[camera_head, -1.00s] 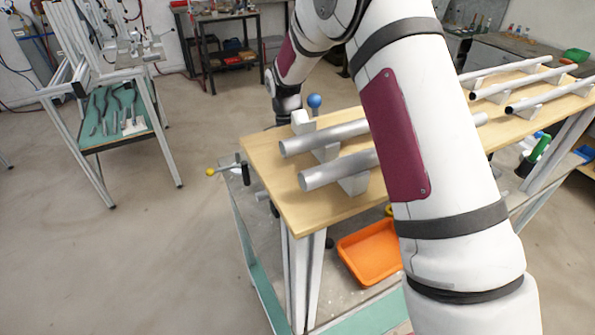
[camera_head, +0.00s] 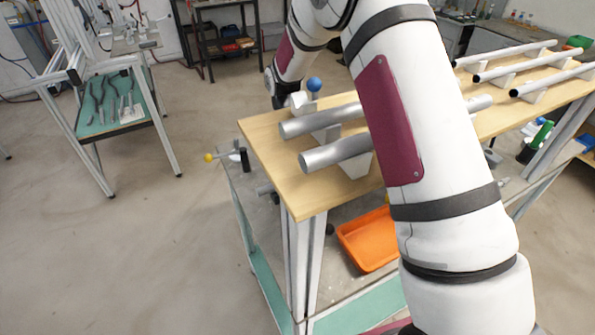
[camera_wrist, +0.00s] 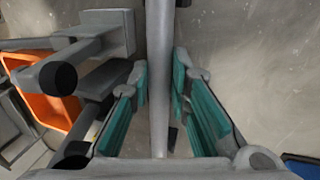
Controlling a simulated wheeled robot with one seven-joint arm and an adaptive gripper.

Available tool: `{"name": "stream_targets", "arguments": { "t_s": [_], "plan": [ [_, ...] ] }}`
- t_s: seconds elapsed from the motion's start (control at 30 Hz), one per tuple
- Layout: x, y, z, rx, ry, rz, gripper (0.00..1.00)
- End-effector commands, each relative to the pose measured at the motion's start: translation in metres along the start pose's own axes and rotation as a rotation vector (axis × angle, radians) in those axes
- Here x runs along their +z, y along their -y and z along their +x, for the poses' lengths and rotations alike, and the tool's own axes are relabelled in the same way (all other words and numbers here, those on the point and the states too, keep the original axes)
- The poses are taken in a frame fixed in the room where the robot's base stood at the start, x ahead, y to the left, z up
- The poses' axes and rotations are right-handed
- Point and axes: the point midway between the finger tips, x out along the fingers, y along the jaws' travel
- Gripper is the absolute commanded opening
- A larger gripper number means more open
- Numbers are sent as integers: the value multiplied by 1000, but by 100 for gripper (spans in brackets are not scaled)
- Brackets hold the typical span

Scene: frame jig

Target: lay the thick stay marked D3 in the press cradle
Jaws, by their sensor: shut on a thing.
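In the wrist view my gripper (camera_wrist: 160,78) has its teal pads on both sides of a smooth grey bar (camera_wrist: 160,115) and is shut on it. The bar runs lengthwise up the picture, with grey floor beyond. I can read no D3 mark. In the head view my arm hides the gripper and the bar. Two thick grey bars, a rear one (camera_head: 312,124) and a front one (camera_head: 325,153), lie on pale blocks at the left end of the wooden table (camera_head: 262,160). I cannot tell which fixture is the press cradle.
Several thinner bars (camera_head: 520,69) lie on blocks at the table's right. A blue ball knob (camera_head: 314,84) and a yellow-tipped lever (camera_head: 209,157) are near the table's left end. An orange tray (camera_head: 370,240) sits below; dark-ended tubes (camera_wrist: 60,76) are left of the gripper.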

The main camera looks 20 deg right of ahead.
Motion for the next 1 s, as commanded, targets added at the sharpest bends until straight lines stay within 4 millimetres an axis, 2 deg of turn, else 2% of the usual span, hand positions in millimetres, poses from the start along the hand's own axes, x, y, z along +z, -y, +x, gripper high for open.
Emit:
{"name": "stream_targets", "arguments": {
  "t_s": [0.03,0.07,0.13,0.67,0.77,1.0],
  "plan": [
    [1,-1,12,15,4,-2,0],
    [1,-1,12,15,4,-2,24],
    [1,-1,12,16,5,-2,40],
    [1,0,5,11,3,-1,41],
    [1,0,-6,9,2,-1,41],
    [0,1,-52,8,2,0,41]
  ]
}}
